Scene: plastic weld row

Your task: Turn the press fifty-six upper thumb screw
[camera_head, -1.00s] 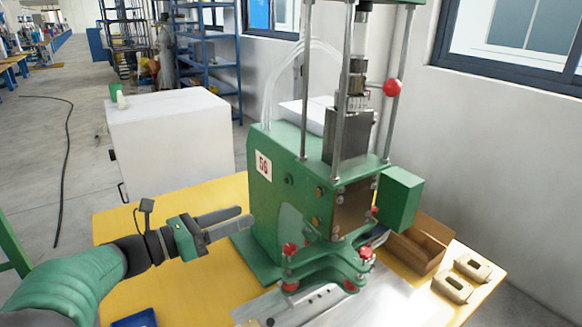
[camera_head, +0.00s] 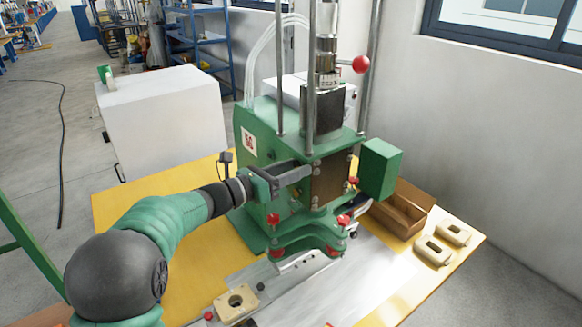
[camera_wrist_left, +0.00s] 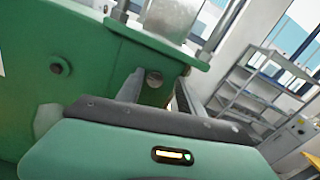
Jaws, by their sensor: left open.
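The green press marked 56 (camera_head: 249,143) stands on the yellow table. My left gripper (camera_head: 305,170) is open at the press's upper body, its fingers pointing right across the side toward the front plate. In the left wrist view, a round metal screw head (camera_wrist_left: 153,78), seemingly the upper thumb screw, shows between the two open fingers (camera_wrist_left: 157,90). I cannot tell whether the fingers touch it. In the head view the gripper hides that spot; a small brass screw (camera_head: 296,192) shows just below the fingers. My right gripper is not in view.
Red knobs (camera_head: 273,219) sit on the press's lower plate. A red ball (camera_head: 361,64) is beside the upright rods. A brown open box (camera_head: 404,207) and beige blocks (camera_head: 432,251) lie at right. A white cabinet (camera_head: 163,122) stands behind left. The yellow table (camera_head: 125,203) is clear at left.

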